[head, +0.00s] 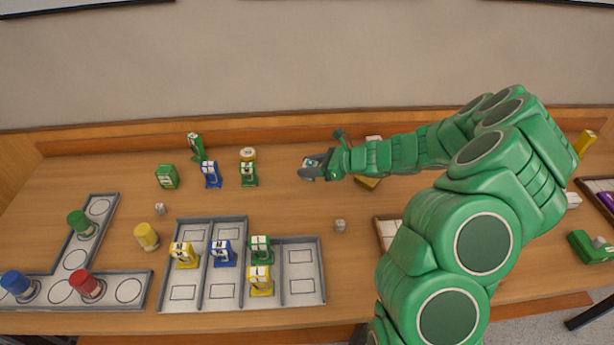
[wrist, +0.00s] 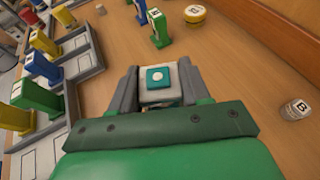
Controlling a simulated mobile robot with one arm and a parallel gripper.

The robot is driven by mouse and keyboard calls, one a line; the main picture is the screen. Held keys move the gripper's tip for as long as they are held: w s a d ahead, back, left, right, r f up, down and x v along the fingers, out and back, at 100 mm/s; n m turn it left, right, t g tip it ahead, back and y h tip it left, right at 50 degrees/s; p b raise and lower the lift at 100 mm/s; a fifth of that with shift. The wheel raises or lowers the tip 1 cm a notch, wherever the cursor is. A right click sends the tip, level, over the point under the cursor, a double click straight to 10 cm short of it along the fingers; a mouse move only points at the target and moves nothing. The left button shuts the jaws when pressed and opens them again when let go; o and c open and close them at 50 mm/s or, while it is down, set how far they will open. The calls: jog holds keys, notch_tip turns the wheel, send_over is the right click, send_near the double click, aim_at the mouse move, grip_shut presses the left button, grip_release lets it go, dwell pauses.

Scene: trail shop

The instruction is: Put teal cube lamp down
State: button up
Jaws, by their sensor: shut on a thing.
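The teal cube lamp (wrist: 157,76) is a small pale block with a teal top and a white round dot. In the wrist view it sits between the two grey fingers of my gripper (wrist: 159,84), which is shut on it. In the head view my gripper (head: 318,165) is over the back middle of the wooden table (head: 290,200). The lamp shows there only as a small teal patch (head: 309,172), partly hidden by the fingers. I cannot tell whether its underside touches the table.
A green block (head: 249,174) and a yellow round tin (head: 248,153) stand left of my gripper. A grey sectioned tray (head: 302,270) holds several upright blocks. Bare table lies between the tray and my gripper.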

jog(key=shift+w+a+f, duration=0.15)
jog(key=shift+w+f, duration=0.9)
jog(key=shift+f, duration=0.3)
jog(key=shift+w+a+f, duration=0.1)
jog(key=shift+w+f, duration=0.95)
jog(key=shift+f, duration=0.25)
jog(key=shift+w+f, duration=0.15)
jog(key=shift+f, duration=1.5)
jog(key=shift+f, duration=0.1)
jog(key=o, duration=1.1)
